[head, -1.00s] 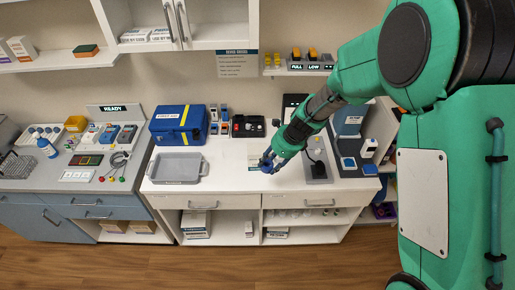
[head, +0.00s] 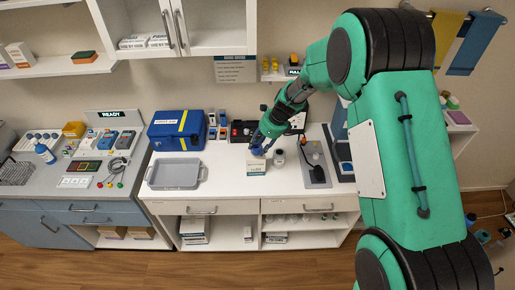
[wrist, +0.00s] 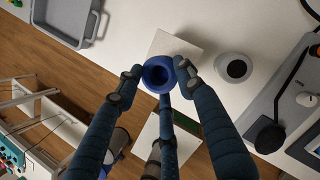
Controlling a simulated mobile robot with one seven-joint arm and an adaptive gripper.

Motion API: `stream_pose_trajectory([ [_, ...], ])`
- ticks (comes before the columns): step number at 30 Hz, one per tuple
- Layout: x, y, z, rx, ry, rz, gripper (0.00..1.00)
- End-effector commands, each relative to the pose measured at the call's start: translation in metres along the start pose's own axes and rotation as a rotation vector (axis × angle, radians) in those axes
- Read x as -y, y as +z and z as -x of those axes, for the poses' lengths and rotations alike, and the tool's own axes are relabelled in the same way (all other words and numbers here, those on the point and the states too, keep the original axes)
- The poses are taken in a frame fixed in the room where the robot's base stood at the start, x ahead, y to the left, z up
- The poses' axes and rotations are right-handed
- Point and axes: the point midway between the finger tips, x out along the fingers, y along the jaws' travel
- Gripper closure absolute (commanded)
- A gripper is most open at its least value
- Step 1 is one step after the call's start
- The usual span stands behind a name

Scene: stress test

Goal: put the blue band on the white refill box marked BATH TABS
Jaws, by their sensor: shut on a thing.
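My gripper (head: 257,148) is shut on the blue band (wrist: 158,74), a dark blue ring pinched between the fingertips with its opening facing the wrist camera. The white refill box (head: 257,168) stands on the white counter with teal print on its front; the lettering is too small to read. In the wrist view a pale square top (wrist: 176,45), apparently this box, lies beyond the band, which overlaps its lower edge. In the head view the band is just above and behind the box's top edge. I cannot tell whether they touch.
A white round container (head: 279,157) with a dark top stands close right of the box. A blue case (head: 176,145) stands behind. Counter between tray and box is clear.

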Motion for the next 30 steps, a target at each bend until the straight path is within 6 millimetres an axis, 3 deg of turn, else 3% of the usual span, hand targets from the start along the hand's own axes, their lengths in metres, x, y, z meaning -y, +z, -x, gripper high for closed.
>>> stream_pose_trajectory([
  [6,0.016,0.011,-0.006,0.0,0.001,0.0,0.88],
  [19,0.018,0.011,-0.008,0.0,0.001,0.0,0.88],
  [30,0.018,-0.001,-0.038,0.0,0.001,-0.001,0.88],
])
